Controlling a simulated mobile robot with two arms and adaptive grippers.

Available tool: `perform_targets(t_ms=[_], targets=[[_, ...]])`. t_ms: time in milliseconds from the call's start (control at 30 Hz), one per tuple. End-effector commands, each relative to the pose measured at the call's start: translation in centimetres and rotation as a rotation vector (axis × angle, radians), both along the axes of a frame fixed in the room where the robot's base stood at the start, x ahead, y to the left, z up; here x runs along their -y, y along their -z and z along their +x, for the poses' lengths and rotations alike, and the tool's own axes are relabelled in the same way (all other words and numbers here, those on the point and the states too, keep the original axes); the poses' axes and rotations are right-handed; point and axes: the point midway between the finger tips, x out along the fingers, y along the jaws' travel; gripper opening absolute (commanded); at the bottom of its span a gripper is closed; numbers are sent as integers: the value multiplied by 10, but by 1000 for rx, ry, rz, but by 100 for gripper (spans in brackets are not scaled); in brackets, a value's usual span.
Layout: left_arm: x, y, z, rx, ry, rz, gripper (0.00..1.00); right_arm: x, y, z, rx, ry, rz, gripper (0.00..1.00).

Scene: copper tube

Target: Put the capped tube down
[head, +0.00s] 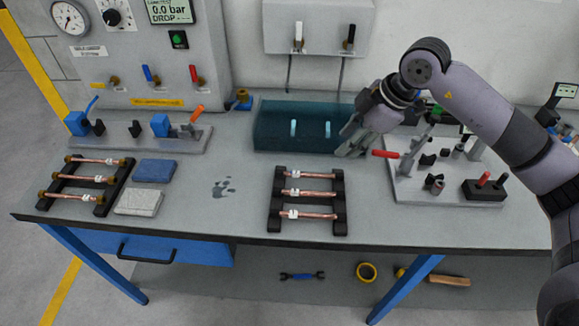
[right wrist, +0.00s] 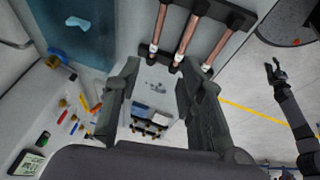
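My right gripper (head: 347,150) is open over the back of the bench, beside the right end of the teal tray (head: 268,145). In the right wrist view its two fingers (right wrist: 160,88) stand apart with no tube between them. Three copper tubes with brass-coloured ends (head: 90,179) lie in the left black rack (head: 118,185). Three copper tubes with white labels (head: 318,193) lie in the middle black rack (head: 341,205); no brass ends show on them. My left gripper (right wrist: 273,72) shows small and dark in the right wrist view, its fingers apart; it is outside the head view.
A clamp fixture with a red handle (head: 385,154) stands right of the gripper. A valve fixture (head: 150,140) stands at the back left. Blue (head: 154,170) and grey (head: 139,202) pads lie beside the left rack. The bench between the pads and middle rack is clear except for a dark stain.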

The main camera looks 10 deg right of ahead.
Motion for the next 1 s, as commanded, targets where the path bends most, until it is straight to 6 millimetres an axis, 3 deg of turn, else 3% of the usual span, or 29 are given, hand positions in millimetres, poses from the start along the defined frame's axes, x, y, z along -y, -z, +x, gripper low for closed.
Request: perform_targets(t_ms=[167,600,833,1000], targets=[[1,-8,-1,-1,0,-1,33,-6,14,4,-5,0,1,36],[1,-36,0,-1,0,-1,33,-35,95,29,-4,-1,2,36],[1,-41,0,0,0,-1,33,-39,111,35,-1,-1,1,36],[1,-56,0,0,0,-1,33,-48,126,44,-3,0,2,36]])
